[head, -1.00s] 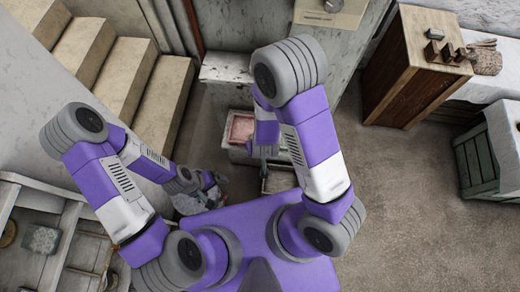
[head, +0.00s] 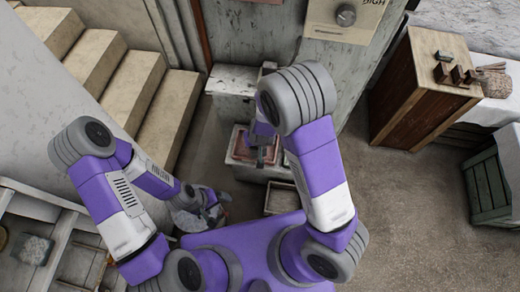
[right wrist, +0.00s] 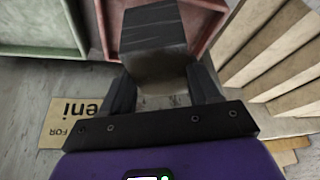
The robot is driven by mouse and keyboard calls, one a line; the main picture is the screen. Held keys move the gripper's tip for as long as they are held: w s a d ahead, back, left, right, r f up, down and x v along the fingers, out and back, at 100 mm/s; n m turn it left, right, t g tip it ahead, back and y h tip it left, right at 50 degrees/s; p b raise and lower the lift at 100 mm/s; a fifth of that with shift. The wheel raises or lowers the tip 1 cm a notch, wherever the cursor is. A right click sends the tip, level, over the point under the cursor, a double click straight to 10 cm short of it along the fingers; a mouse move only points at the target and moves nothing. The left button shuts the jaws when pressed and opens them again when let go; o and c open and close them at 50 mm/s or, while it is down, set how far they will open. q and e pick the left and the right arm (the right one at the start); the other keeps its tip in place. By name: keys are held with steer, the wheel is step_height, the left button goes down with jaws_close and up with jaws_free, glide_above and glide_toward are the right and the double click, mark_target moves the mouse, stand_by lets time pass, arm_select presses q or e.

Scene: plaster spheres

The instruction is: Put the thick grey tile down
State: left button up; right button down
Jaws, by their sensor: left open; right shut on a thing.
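The thick grey tile (right wrist: 155,68) is a dark, blocky piece between the fingers of my right gripper (right wrist: 163,92) in the right wrist view. My right gripper is shut on it. Beyond the tile in that view is a pink-walled tray (right wrist: 203,22); whether the tile touches it, I cannot tell. In the head view my right gripper (head: 263,155) is at the right part of the pink tray (head: 236,152), and the tile is too small to make out surely. My left gripper (head: 212,207) is open, low down left of my body.
A green-walled tray (right wrist: 40,52) and a lettered cardboard piece (right wrist: 72,115) show in the right wrist view. In the head view, stairs (head: 120,75) rise at the left. A wooden cabinet (head: 425,95) and green crate (head: 490,185) stand right. The floor (head: 400,210) between is clear.

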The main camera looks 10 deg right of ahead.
steer(key=shift+w, duration=1.1)
steer(key=shift+f+b, duration=0.55)
steer(key=shift+f, duration=1.25)
steer(key=shift+s, duration=0.1)
steer(key=shift+c, duration=0.9)
jaws_free()
steer(key=shift+r, duration=0.15)
